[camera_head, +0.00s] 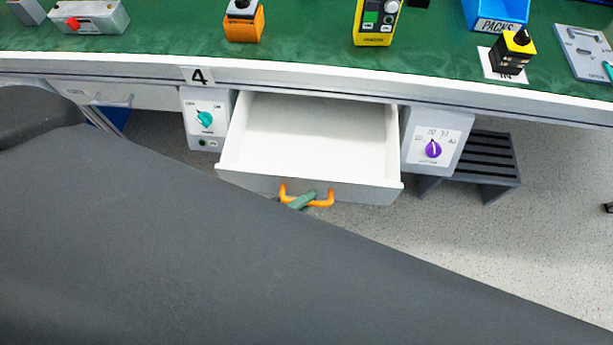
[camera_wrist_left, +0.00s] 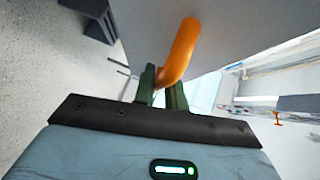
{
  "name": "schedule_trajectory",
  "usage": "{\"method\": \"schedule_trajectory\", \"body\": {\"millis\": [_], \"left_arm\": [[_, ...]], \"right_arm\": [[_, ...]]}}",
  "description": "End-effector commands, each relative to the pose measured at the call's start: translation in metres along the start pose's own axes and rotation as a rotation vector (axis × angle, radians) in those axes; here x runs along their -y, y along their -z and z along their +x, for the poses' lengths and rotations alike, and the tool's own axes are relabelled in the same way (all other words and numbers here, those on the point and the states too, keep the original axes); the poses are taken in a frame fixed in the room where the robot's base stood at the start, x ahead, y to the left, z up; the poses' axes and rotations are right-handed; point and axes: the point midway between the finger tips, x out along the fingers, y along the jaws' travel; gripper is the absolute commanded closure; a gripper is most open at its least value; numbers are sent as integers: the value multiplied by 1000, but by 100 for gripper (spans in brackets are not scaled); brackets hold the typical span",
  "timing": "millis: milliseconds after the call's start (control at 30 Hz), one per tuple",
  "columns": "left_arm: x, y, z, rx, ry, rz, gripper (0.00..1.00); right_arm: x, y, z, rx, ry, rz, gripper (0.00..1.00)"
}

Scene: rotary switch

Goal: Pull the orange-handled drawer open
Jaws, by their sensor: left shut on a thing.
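The drawer (camera_head: 310,135) under the green-topped bench stands pulled out, and its white inside looks empty. Its orange handle (camera_head: 320,204) is on the front face and also shows in the left wrist view (camera_wrist_left: 181,50). My left gripper (camera_head: 302,200) is at the handle, with its green fingers around it. In the left wrist view the two fingers (camera_wrist_left: 163,88) are shut on the orange bar. My dark arm covers much of the lower head view and hides part of the floor. My right gripper is not in view.
A box with a teal rotary knob (camera_head: 205,118) hangs left of the drawer, and one with a purple knob (camera_head: 433,149) hangs right of it. A dark slatted step (camera_head: 487,158) stands at the right. Several devices sit on the green bench top (camera_head: 310,35).

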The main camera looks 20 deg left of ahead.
Motion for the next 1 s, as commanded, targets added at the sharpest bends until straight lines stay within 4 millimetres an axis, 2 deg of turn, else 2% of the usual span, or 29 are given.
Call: {"method": "schedule_trajectory", "body": {"millis": [367,400,533,833,1000], "left_arm": [[0,1,-2,0,0,2,100],[0,1,-2,0,0,2,84],[0,1,-1,0,0,1,66],[-1,1,-2,0,0,1,66],[-2,1,-18,0,-2,-1,66]], "right_arm": [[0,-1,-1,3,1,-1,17],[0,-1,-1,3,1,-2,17],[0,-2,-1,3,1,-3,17],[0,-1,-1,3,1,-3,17],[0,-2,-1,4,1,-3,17]]}}
